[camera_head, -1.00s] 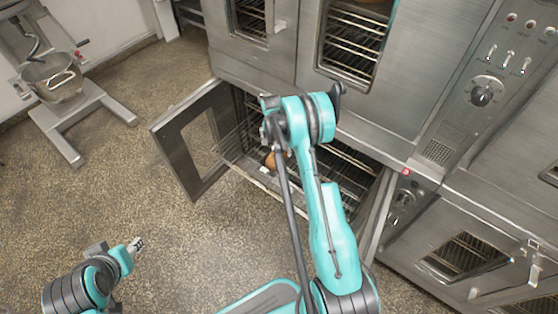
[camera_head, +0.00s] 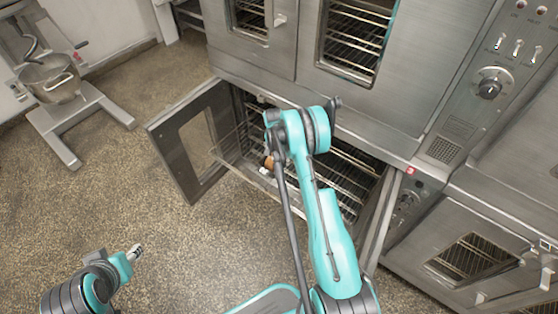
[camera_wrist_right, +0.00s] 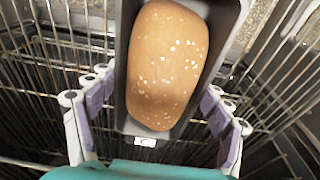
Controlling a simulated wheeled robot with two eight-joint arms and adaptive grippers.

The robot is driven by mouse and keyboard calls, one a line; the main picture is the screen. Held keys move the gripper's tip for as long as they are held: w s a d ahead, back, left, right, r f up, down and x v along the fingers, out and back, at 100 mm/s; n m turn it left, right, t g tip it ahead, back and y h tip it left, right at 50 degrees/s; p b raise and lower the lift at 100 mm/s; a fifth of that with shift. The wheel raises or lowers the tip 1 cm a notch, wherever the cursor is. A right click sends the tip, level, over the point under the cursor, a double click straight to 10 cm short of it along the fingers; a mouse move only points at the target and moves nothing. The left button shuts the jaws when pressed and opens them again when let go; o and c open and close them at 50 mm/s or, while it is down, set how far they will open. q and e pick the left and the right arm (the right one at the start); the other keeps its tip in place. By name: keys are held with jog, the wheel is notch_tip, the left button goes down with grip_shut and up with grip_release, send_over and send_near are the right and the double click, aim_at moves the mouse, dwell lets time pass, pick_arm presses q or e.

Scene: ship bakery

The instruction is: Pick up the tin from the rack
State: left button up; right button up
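The grey tin (camera_wrist_right: 121,110) with a brown, white-flecked loaf (camera_wrist_right: 168,65) in it fills the middle of the right wrist view. It sits at the wire rack. My right gripper (camera_wrist_right: 158,105) is open, with a purple-padded finger on each side of the tin's near end. Small gaps appear between pads and tin. In the head view my right arm hides most of the tin and gripper; a bit of the loaf (camera_head: 268,162) shows left of the arm. My left gripper (camera_head: 136,252) is low at left, away from the oven, too small to read.
The lower oven's open door (camera_head: 164,142) stands to the left of the arm. Wire racks (camera_head: 345,180) fill the oven cavity. A mixer bowl (camera_head: 48,80) stands far left. The floor (camera_head: 190,245) before the oven is clear.

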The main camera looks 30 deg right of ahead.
jog(key=c, duration=0.5)
jog(key=shift+c, duration=0.2)
jog(key=shift+r, duration=0.15)
